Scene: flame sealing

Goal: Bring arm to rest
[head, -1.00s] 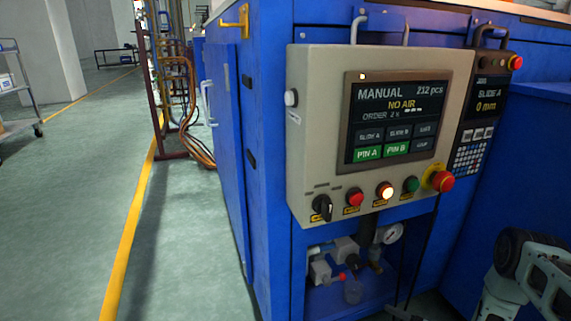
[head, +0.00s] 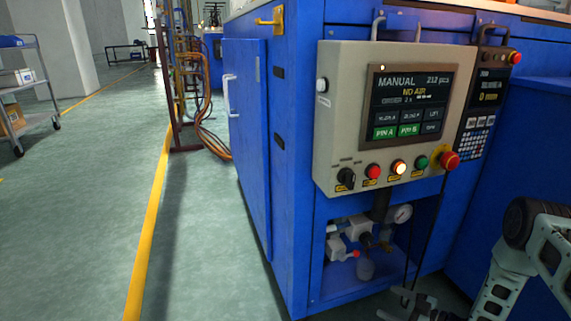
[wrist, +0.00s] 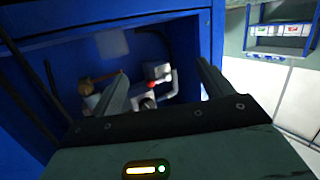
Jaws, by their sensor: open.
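My gripper (wrist: 163,92) is open in the wrist view, its two fingers apart with nothing held between them. It faces the recess in the blue cabinet (wrist: 110,22), where pneumatic fittings and a red-tipped valve (wrist: 152,83) show beyond the fingers. In the head view my gripper (head: 412,303) is low, at the bottom edge, in front of and below the recess, and partly cut off. My arm is at the lower right. The valve with its red tip (head: 355,254) also shows there, apart from my gripper.
A control panel (head: 340,125) with a screen (head: 410,100) reading MANUAL and NO AIR sticks out above the recess. A red emergency button (head: 450,160) is at its right. A pressure gauge (head: 403,213) sits below. A cart (head: 35,85) stands at far left.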

